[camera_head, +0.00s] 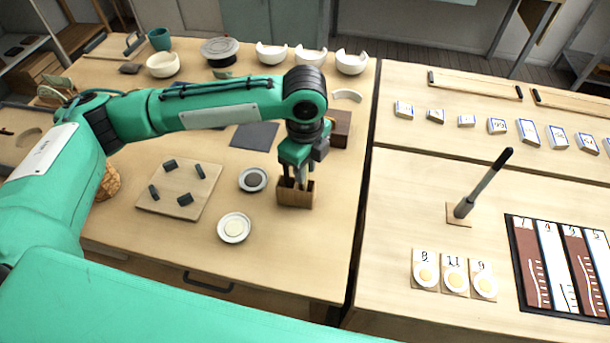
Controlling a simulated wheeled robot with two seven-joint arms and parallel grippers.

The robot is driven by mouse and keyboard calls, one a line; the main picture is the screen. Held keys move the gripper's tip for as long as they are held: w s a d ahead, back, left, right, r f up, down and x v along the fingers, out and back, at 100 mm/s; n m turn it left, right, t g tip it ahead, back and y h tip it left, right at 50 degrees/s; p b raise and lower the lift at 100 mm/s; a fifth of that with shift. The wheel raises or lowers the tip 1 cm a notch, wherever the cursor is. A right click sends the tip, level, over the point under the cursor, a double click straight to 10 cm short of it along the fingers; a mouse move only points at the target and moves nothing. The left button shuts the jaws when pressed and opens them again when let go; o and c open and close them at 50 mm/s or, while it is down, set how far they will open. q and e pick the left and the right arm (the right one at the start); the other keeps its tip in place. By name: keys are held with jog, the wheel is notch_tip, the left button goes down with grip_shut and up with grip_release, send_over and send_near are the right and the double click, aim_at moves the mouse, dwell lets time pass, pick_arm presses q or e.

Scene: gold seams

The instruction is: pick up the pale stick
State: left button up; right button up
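My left gripper (298,182) points down over a small wooden box (295,200) near the right side of the left table. Its fingertips are at or just inside the box's open top. Pale slim shapes show between the gripper body and the box, and I cannot tell stick from finger there. I cannot tell whether the gripper is open or shut. No pale stick shows clearly apart from these shapes. My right gripper is not in view.
Left of the box are a dish with dark contents (253,180), a dish with pale contents (234,228) and a board with several dark pieces (180,205). A brown block (341,130) stands behind. The right table holds a dark-tipped rod (485,185) and egg-marked cards (455,275).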

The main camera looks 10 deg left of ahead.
pick_arm(q)
grip_shut()
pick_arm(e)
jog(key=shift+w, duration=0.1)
pick_arm(q)
jog(key=shift+r, duration=0.1)
